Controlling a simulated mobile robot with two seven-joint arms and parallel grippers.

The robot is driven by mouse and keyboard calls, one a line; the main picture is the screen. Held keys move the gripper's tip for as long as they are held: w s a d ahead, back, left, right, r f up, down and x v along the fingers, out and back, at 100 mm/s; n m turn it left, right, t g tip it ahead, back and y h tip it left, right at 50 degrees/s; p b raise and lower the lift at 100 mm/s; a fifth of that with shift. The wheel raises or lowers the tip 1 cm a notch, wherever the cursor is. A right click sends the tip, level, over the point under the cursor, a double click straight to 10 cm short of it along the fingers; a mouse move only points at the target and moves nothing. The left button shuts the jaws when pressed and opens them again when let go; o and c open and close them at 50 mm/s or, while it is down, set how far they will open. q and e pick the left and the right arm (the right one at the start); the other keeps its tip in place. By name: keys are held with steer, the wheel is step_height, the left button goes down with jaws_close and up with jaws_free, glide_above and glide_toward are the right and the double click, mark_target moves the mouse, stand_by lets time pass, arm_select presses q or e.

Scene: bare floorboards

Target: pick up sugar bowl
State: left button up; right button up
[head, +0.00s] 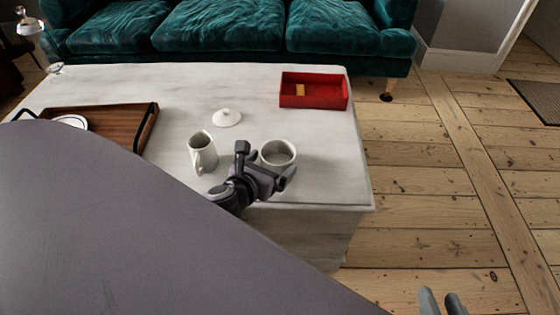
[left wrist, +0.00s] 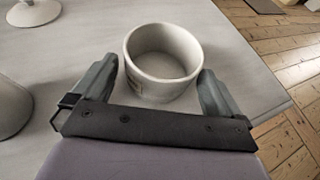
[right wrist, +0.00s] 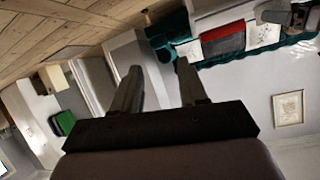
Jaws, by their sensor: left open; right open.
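The sugar bowl is a round, white, open bowl (head: 278,153) standing upright near the front right of the pale table. In the left wrist view the bowl (left wrist: 163,62) sits between the two fingers of my open left gripper (left wrist: 157,78). A finger is on each side of it; I cannot tell whether either touches. In the head view my left gripper (head: 265,164) is at the bowl's near side. A white lid with a knob (head: 227,117) lies apart behind it. My right gripper (head: 442,302) is open and empty, over the floor right of the table.
A white jug (head: 202,152) stands left of the bowl. A red box (head: 313,102) with a small yellowish item (head: 300,90) is at the back right. A wooden tray (head: 122,127) lies at the left. A teal sofa (head: 230,27) is behind the table (head: 320,182).

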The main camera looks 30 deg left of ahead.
mark_target(278, 159)
arm_select(q)
steer(key=b+x, duration=0.1)
steer(key=x, duration=0.3)
steer(key=shift+f, duration=0.1)
steer(key=shift+c, duration=0.3)
steer(key=c, duration=0.7)
